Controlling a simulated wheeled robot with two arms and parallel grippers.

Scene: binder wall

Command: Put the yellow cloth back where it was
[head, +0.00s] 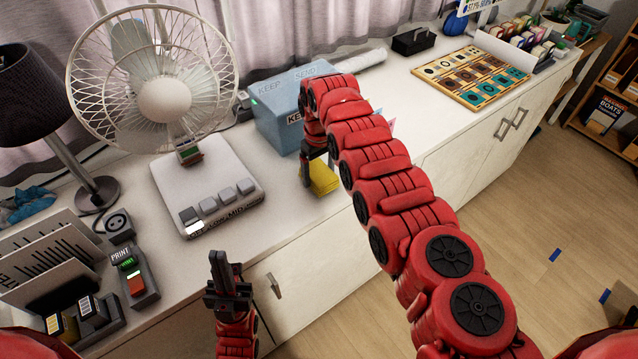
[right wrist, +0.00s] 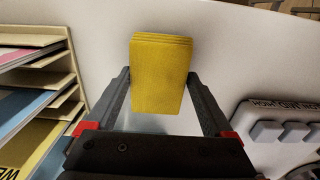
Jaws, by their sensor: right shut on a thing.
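The yellow cloth (head: 323,177) is a folded pad on the white counter's front part, just in front of the blue KEEP/SEND box. My right gripper (head: 309,170) is at the cloth, partly hidden by my own red arm. In the right wrist view the folded cloth (right wrist: 160,75) lies between the two fingers of my right gripper (right wrist: 159,82), which are shut on its sides. I cannot tell whether the cloth touches the counter. My left gripper (head: 228,272) is near the counter's front edge, away from the cloth; its finger gap is unclear.
The blue box (head: 280,108) stands behind the cloth. A white fan (head: 165,95) with a buttoned base is to the left. A sorter with papers (right wrist: 35,80) shows in the wrist view. A colour-sample board (head: 472,76) lies far right, with bare counter before it.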

